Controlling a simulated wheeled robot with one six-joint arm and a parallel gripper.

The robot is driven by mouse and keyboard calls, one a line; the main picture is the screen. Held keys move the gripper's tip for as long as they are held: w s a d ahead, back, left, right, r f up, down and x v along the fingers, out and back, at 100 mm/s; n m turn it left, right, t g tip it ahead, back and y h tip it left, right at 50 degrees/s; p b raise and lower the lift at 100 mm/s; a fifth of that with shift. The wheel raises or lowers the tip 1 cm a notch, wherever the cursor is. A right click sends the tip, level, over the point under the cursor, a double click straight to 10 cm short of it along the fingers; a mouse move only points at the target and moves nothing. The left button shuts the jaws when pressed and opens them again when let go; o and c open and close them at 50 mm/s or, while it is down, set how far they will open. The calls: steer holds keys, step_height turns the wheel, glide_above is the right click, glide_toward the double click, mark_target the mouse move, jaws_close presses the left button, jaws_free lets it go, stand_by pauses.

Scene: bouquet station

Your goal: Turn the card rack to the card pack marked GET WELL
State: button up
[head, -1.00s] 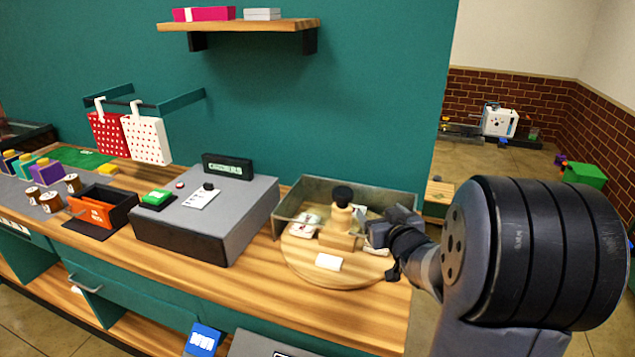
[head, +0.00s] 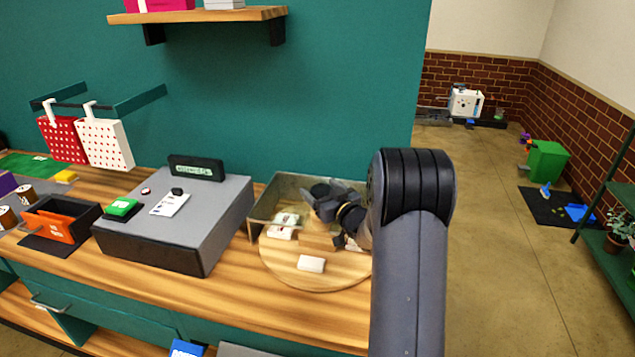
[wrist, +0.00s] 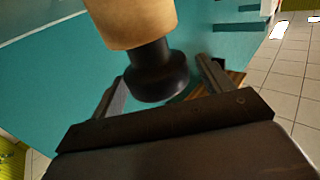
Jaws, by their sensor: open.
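The card rack is a round wooden turntable (head: 296,278) on the counter with a wooden post and a black knob (head: 320,190) at its centre. White card packs (head: 311,264) lie on it, one at the front and others at the left (head: 284,224); their marks are too small to read. My gripper (head: 328,202) is at the post in the head view, partly hiding it. In the wrist view the black knob (wrist: 157,75) and part of the wooden post (wrist: 130,20) show between the open fingers (wrist: 160,90). I cannot tell whether the fingers touch the knob.
A grey box (head: 190,225) with a green button and a dark display (head: 197,168) stands left of the rack. A grey open bin (head: 262,205) is behind the rack. Dotted bags (head: 104,143) hang at the left, and a shelf (head: 200,16) is above.

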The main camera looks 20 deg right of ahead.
steer(key=shift+w+a, duration=0.2)
steer(key=shift+w, duration=0.85)
steer(key=shift+c, duration=0.5)
steer(key=c, duration=1.3)
steer(key=shift+o, duration=0.2)
